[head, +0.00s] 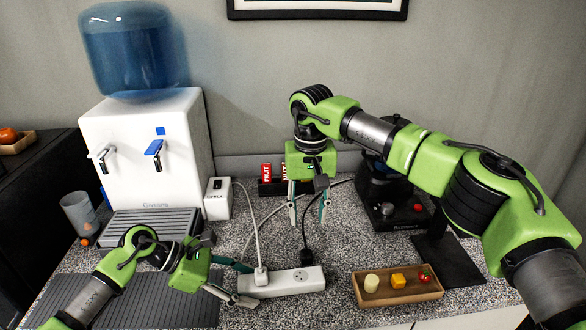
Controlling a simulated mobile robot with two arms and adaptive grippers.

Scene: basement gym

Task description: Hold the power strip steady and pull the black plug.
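The white power strip (284,287) lies on the speckled counter. A white plug (261,276) sits in its left part, and a bare socket shows on its right part. The black plug (306,257) stands upright at the strip's back edge, its cord rising behind my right gripper. My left gripper (250,286) has its spread fingers on either side of the strip's left end; I cannot tell whether they press on it. My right gripper (308,214) points down, open and empty, above the black plug and apart from it.
A wooden tray (369,298) with small food pieces lies right of the strip. A white water dispenser (150,150) and a labelled white box (217,199) stand at left. A black machine (385,205) stands behind my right arm. A clear tumbler (79,213) stands at far left.

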